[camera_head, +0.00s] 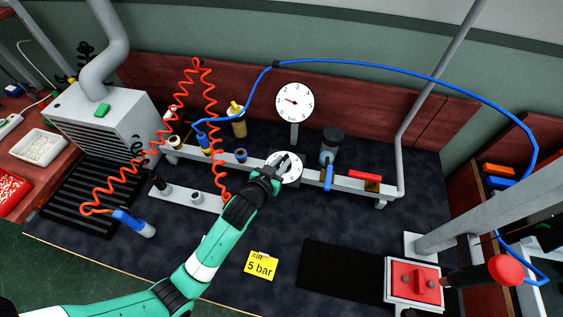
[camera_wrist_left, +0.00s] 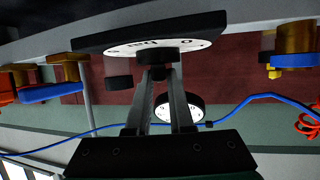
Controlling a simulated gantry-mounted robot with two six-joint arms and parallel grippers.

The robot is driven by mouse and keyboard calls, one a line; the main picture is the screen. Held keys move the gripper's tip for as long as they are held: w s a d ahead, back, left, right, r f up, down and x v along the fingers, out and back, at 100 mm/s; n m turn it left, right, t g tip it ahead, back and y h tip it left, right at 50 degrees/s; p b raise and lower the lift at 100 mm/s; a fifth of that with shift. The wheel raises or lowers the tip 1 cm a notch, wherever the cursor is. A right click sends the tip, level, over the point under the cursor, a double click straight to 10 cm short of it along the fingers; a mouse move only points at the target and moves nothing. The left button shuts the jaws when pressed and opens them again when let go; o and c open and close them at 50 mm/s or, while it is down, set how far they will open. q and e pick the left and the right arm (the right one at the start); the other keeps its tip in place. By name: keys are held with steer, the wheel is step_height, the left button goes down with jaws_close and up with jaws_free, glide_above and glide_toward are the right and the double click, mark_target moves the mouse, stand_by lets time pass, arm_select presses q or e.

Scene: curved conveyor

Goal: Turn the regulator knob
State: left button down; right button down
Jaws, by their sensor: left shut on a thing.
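The regulator has a round white dial face (camera_head: 291,177) and sits on the grey rail at the middle of the bench. My left gripper (camera_head: 277,171) reaches it from the front and covers part of the dial. In the left wrist view the regulator's dial (camera_wrist_left: 186,46) faces my fingers, and my left gripper (camera_wrist_left: 158,78) is shut on the small dark knob (camera_wrist_left: 157,57) in front of it. A pressure gauge (camera_head: 294,102) stands behind on a post, its needle pointing left and slightly up. A yellow card (camera_head: 261,266) reads "AIR 5 bar". My right gripper is not in view.
The grey rail (camera_head: 228,160) carries a blue valve lever (camera_head: 328,177) and a red-handled valve (camera_head: 365,176) to the right. A coiled orange hose (camera_head: 120,190) hangs at the left. A red-topped box (camera_head: 414,281) stands front right. A black mat (camera_head: 340,270) lies clear.

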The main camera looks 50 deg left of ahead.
arm_select(q)
steer(key=shift+a+r+m+h+p, duration=0.15)
steer(key=shift+m+h+p, duration=0.3)
steer(key=shift+p, duration=0.3)
steer(key=shift+a+m+t+h+p, duration=0.1)
steer(key=shift+m+t+h+p, duration=0.2)
steer(key=shift+m+h+p, duration=0.2)
steer(key=shift+m+h, duration=0.35)
steer(key=shift+h, duration=0.2)
steer(key=shift+a+f+m+h+b, duration=0.15)
steer(key=shift+f+m+h+b, duration=0.15)
steer(key=shift+m+h+b, duration=0.5)
steer(key=shift+r+m+h, duration=0.1)
steer(key=shift+m+h, duration=0.3)
steer(key=shift+h, duration=0.2)
steer(key=shift+r+m+h+p, duration=0.15)
steer(key=shift+m+h+p, duration=0.15)
steer(key=shift+p, duration=0.1)
steer(key=shift+a+r+m+h+p, duration=0.15)
steer(key=shift+m+h+p, duration=0.4)
steer(key=shift+p, duration=0.4)
steer(key=shift+m+h+p, duration=0.25)
steer(key=shift+h+p, duration=0.2)
steer(key=shift+p, duration=0.2)
steer(key=shift+f+g, duration=0.3)
steer(key=shift+g, duration=0.1)
